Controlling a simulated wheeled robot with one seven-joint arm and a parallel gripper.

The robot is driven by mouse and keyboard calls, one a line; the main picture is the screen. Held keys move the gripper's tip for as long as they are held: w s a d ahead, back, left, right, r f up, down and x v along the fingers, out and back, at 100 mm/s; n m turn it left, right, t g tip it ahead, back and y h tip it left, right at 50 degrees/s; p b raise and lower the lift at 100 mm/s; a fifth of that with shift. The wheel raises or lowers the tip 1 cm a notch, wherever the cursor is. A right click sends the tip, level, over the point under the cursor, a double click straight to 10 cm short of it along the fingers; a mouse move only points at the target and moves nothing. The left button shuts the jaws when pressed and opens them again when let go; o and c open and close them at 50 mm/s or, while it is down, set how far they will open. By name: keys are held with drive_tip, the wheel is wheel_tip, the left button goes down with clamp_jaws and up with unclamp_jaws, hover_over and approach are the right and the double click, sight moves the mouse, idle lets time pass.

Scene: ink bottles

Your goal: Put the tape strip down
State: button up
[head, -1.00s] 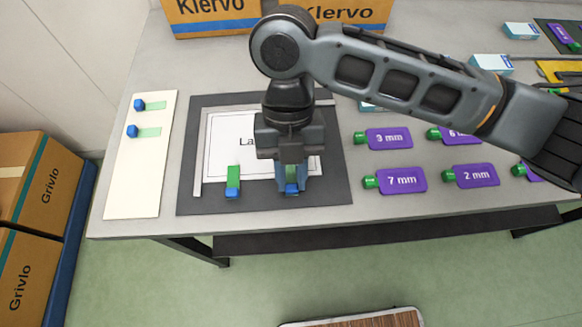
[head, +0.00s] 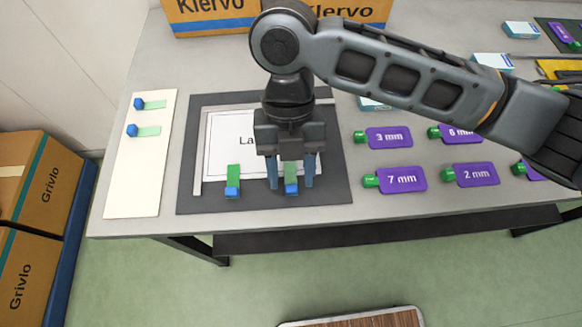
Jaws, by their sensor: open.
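A green tape strip with a blue end block (head: 291,188) lies at the lower edge of the white label sheet (head: 232,128) on the dark mat (head: 330,195). My gripper (head: 290,180) is open above it, one finger on each side, apart from the strip. A second green strip with a blue block (head: 233,182) lies to the left on the same sheet edge. Two more strips, the upper one (head: 150,104) and the lower one (head: 144,131), lie on the cream board (head: 130,190) at the left. My gripper hides part of the sheet.
Several purple size tags, such as the 7 mm tag (head: 402,180) and the 3 mm tag (head: 388,138), lie right of the mat. Cardboard boxes (head: 205,18) stand at the back. The table's front edge is close below the mat.

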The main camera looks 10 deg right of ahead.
drive_tip(key=b+v, duration=0.1)
drive_tip(key=v, duration=1)
drive_tip(key=shift+r, duration=0.35)
drive_tip(key=shift+a, duration=0.1)
